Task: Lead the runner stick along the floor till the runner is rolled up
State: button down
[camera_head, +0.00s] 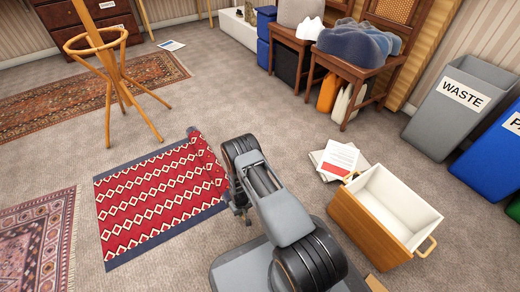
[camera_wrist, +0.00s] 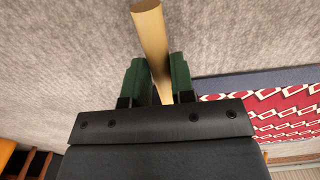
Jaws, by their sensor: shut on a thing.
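The red runner (camera_head: 155,200) with white diamonds and blue-grey end bands lies mostly flat on the carpet in the head view. Its right end is raised in a curl (camera_head: 207,160) beside my arm. In the wrist view part of the runner (camera_wrist: 285,105) shows at the right. My gripper (camera_wrist: 157,80) has green fingers shut on a pale wooden stick (camera_wrist: 150,35), which runs up between them. The stick's lower end is hidden by my gripper. In the head view my arm hides the stick, and whether it touches the runner cannot be told.
A wooden crate (camera_head: 362,220) and papers (camera_head: 338,160) stand to the right of my arm. A wooden stand (camera_head: 108,75) is behind the runner. Other rugs (camera_head: 80,95) (camera_head: 38,235) lie to the left. Bins (camera_head: 455,105) line the right wall.

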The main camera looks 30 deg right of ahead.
jog(key=shift+a, duration=0.6)
jog(key=shift+s+a, duration=0.2)
jog(key=shift+a, duration=1.3)
jog(key=shift+s+a, duration=0.15)
jog(key=shift+a, duration=1.3)
jog(key=shift+s+a, duration=0.2)
jog(key=shift+a, duration=1.3)
jog(key=shift+s+a, duration=0.15)
jog(key=shift+a, duration=1.35)
jog(key=shift+a, duration=0.1)
jog(key=shift+s+a, duration=0.15)
jog(key=shift+a, duration=1.3)
jog(key=shift+s+a, duration=0.15)
jog(key=shift+a, duration=1.4)
jog(key=shift+s+a, duration=0.2)
jog(key=shift+a, duration=1.25)
jog(key=shift+s+a, duration=0.15)
jog(key=shift+a, duration=1.3)
